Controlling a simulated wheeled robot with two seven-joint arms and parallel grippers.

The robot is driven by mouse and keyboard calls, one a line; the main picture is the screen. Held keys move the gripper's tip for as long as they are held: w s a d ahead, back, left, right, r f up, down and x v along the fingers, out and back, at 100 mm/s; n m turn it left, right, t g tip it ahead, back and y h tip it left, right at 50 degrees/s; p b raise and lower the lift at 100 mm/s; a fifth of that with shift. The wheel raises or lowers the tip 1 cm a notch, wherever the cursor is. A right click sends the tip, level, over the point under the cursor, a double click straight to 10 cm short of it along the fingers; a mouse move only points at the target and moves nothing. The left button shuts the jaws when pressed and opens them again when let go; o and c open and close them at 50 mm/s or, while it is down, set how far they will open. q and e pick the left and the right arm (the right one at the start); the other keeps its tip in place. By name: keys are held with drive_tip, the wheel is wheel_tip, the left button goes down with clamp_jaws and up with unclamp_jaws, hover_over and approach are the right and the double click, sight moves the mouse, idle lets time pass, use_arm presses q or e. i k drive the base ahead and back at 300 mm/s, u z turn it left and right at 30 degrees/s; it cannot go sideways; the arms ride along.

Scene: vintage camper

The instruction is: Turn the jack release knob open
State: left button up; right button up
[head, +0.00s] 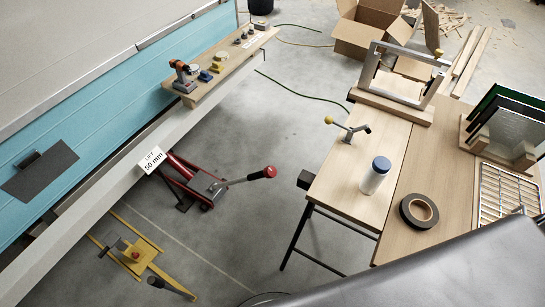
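A red floor jack (203,186) stands on the concrete floor, partly under the pale beam along the camper's side. Its grey handle (239,180) points right and ends in a red knob (269,172). I cannot tell whether this is the release knob or how far it is turned. A white card reading "LIFT 50 mm" (152,159) is on the beam above the jack. Neither of my grippers shows in the head view.
A yellow frame with a red knob (136,254) stands lower left. A wooden workbench (342,187) holds a bottle (375,175), black tape roll (419,211) and metal frame (399,82). A cardboard box (370,27) is behind. Floor between jack and bench is clear.

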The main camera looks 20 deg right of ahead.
sight(269, 172)
drive_tip(key=k, duration=0.5)
drive_tip(key=z, duration=1.3)
drive_tip(key=i, duration=0.85)
drive_tip(key=u, duration=0.45)
